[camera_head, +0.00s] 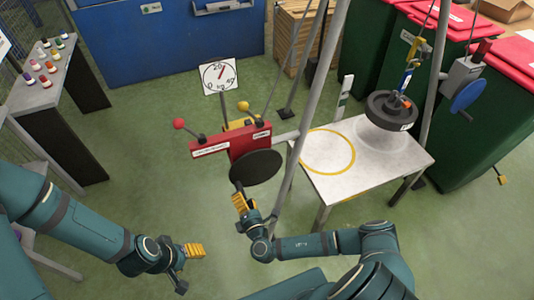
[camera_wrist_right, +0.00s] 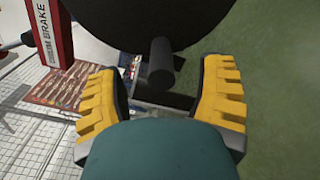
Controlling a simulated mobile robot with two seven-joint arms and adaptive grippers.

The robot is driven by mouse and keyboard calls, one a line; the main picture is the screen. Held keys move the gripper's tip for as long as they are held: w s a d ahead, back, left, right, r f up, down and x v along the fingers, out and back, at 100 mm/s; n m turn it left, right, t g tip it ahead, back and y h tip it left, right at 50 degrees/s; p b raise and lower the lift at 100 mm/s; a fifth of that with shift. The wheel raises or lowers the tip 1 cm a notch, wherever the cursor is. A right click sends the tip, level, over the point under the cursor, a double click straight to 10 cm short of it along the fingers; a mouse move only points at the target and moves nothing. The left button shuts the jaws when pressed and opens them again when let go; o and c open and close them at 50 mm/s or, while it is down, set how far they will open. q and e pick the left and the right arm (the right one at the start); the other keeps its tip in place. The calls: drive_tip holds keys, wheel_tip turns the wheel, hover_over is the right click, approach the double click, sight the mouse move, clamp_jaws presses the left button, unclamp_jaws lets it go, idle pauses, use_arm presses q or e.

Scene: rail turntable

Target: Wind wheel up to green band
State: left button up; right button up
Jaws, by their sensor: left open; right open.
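A dark wheel (camera_head: 391,112) hangs from a blue and yellow hook (camera_head: 410,62) above the right part of a white table (camera_head: 385,178). Left of the table, a winch with a red brake box (camera_head: 232,143) carries a black disc (camera_head: 256,167). A white post with a green band (camera_head: 345,98) stands behind the table. My right gripper (camera_head: 243,202) is open below the disc. In the right wrist view, a dark cylindrical handle (camera_wrist_right: 160,62) projects from the disc between the open fingers, with gaps at both sides. My left gripper (camera_head: 187,265) is open and empty, low at the left.
A dial with a red pointer (camera_head: 218,76) stands behind the winch. Slanted grey poles (camera_head: 300,130) rise close to my right gripper. A yellow ring (camera_head: 327,152) marks the table's left part. Green bins with red lids stand at right. Floor at left centre is clear.

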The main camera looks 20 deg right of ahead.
drive_tip(key=s+p, duration=0.2)
drive_tip(key=s, duration=0.3)
drive_tip(key=shift+s, duration=0.35)
idle(0.5)
